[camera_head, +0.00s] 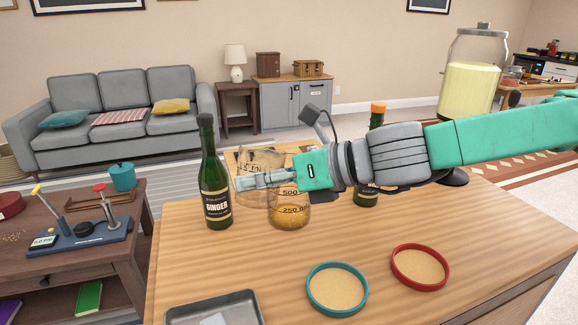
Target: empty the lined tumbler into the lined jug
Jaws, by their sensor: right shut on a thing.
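My right gripper (262,180) comes in from the right and is shut on a clear glass, which looks like the lined tumbler (243,163). The tumbler is partly hidden by the fingers; its tilt and contents are hard to make out. The lined jug (291,222) stands on the wooden counter just below and right of the fingers. It is clear, has dark marks reading 500 and 250, and holds amber liquid in its lower part. My gripper hides the jug's upper part. My left gripper is not in view.
A green ginger bottle (214,180) stands close left of the tumbler. A second bottle with an orange cap (377,115) stands behind my right arm. A teal-rimmed coaster (337,290), a red-rimmed one (420,267) and a metal tray (214,308) lie at the front of the counter (470,220).

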